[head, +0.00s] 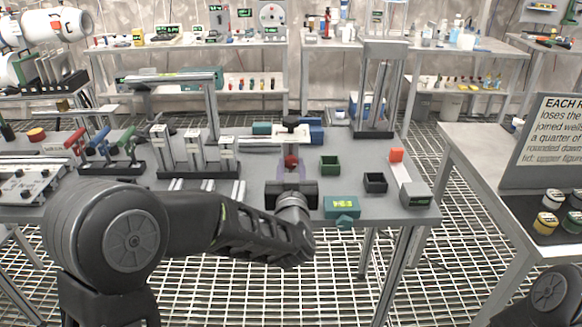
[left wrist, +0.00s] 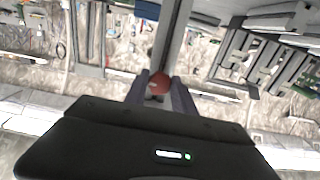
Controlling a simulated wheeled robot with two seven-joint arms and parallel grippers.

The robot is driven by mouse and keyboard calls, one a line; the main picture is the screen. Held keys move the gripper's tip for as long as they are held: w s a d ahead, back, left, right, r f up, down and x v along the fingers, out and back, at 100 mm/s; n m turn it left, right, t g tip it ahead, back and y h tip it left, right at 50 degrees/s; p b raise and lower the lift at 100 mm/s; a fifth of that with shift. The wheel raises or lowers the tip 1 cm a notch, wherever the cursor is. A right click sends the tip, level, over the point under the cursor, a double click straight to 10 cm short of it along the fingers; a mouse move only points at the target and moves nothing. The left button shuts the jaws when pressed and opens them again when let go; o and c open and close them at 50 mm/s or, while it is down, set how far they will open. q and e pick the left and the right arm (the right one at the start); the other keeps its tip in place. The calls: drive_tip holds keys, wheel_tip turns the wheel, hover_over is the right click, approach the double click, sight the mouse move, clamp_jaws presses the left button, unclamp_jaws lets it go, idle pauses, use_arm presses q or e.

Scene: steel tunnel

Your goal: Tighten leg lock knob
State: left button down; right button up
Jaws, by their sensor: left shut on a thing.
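A round red knob (head: 291,161) is on the near side of a fixture at the middle of the grey workbench (head: 255,190). My left gripper (head: 291,168) points away from me with its fingers shut on the red knob. In the left wrist view the red knob (left wrist: 160,84) sits between the two fingertips (left wrist: 160,92), with a grey post (left wrist: 175,40) beyond it. A black knob (head: 291,121) stands above it at the top of the fixture. The fingers partly hide the red knob's sides. My right gripper is out of view.
Green (head: 330,165) and black (head: 375,182) open bins are right of the fixture, with a teal box (head: 341,206) in front. Grey upright blocks (head: 195,155) and coloured lever clamps (head: 100,143) stand to the left. A second table (head: 480,160) is at the right.

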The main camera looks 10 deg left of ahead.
use_arm(q)
drive_tip(key=c, duration=1)
unclamp_jaws()
drive_tip(key=shift+c, duration=0.2)
drive_tip(key=v, duration=0.7)
drive_tip(key=shift+s, duration=0.4)
drive_tip(key=shift+d, duration=0.1)
